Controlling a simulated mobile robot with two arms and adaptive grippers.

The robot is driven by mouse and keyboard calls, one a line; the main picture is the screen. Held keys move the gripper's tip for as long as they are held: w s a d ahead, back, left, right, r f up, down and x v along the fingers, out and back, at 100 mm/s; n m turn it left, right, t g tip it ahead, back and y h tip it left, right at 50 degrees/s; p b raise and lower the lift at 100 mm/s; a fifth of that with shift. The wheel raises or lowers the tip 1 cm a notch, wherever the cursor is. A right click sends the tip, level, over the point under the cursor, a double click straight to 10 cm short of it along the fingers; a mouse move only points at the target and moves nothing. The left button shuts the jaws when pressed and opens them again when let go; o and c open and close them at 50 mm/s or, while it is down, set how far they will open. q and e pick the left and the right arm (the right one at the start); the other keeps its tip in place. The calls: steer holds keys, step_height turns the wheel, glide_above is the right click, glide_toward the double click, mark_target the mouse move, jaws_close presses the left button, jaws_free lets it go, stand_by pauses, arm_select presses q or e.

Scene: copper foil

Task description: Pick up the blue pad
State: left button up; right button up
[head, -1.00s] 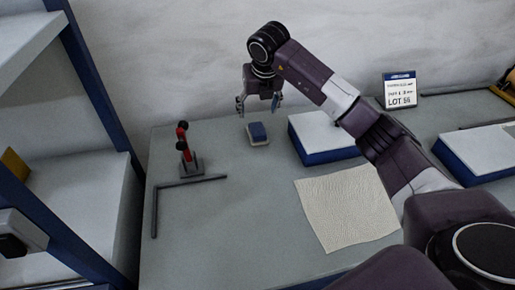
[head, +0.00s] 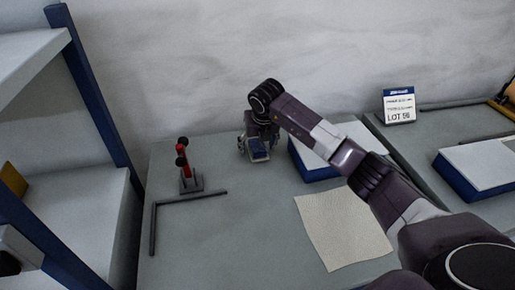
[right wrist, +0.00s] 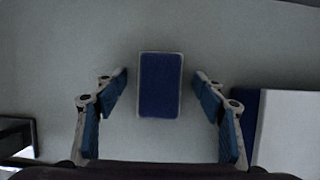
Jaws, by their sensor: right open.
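The blue pad (head: 258,154) sits on a pale block on the grey table. In the right wrist view the blue pad (right wrist: 160,85) is centred, a little ahead of and between the fingers, with a gap on each side. My right gripper (head: 256,152) is open and low over the table, its fingers on either side of the pad. In the right wrist view the right gripper (right wrist: 160,90) shows blue-lined fingertips spread wide and empty. My left gripper is not clearly in view.
A blue-sided box with a white top (head: 318,170) stands just right of the pad. A red-and-black clamp (head: 183,165) and a dark angle bar (head: 188,198) are to the left. A cream cloth (head: 343,228) lies in front. The LOT sign (head: 398,106) is at the back.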

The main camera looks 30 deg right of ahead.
mark_target(257, 145)
steer(key=shift+c, duration=0.7)
steer(key=c, duration=1.2)
steer(key=shift+o, duration=0.2)
steer(key=shift+r, duration=0.15)
step_height(257, 145, up, 20)
steer(key=b, duration=0.2)
steer(key=shift+b, duration=0.35)
